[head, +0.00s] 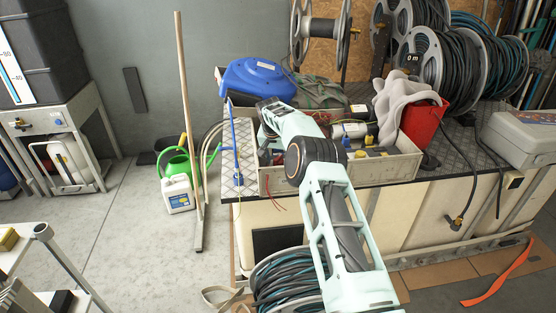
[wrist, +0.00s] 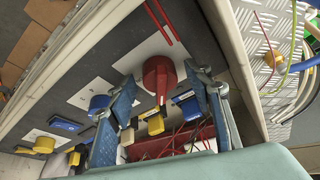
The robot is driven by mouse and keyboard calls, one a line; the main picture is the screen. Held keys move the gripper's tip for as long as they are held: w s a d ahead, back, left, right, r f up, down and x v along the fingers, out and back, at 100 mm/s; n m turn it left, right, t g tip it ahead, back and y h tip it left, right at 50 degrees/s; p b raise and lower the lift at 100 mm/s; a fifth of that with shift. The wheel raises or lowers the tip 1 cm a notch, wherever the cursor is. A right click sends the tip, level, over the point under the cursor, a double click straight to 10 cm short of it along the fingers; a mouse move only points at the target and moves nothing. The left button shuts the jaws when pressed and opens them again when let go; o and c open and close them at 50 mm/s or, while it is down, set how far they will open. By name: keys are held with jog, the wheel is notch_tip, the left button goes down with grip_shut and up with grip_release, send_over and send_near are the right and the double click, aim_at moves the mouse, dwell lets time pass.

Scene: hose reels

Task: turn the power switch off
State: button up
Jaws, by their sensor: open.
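The power switch appears to be the red rotary knob (wrist: 158,76) in the wrist view. It sits on a white plate on a dark grey panel (wrist: 130,52), its grip ridge running up and down in the picture. My gripper (wrist: 161,80) is open, with one blue finger on each side of the knob. I see gaps between the fingers and the knob; nothing is held. In the head view the knob cannot be made out, and my own arm hides much of the spot by the open crate (head: 375,168).
Blue and yellow parts, such as a blue knob (wrist: 99,104) and a yellow block (wrist: 155,125), lie close to the fingers. Red wires hang near the knob. A red bucket (head: 424,122), blue reel (head: 258,80) and hose reels (head: 425,55) crowd the bench.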

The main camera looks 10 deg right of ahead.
jog(key=c, duration=1.2)
jog(key=shift+o, duration=0.2)
jog(key=shift+n, duration=0.4)
jog(key=shift+d+n+t+y, duration=0.15)
jog(key=shift+n+t+y, duration=0.25)
jog(key=shift+n, duration=0.6)
jog(key=shift+d+n+y, duration=0.1)
jog(key=shift+n+y, duration=0.9)
jog(key=shift+n, duration=1.2)
jog(key=shift+r, duration=0.1)
jog(key=o, duration=1.2)
jog(key=shift+c, duration=0.2)
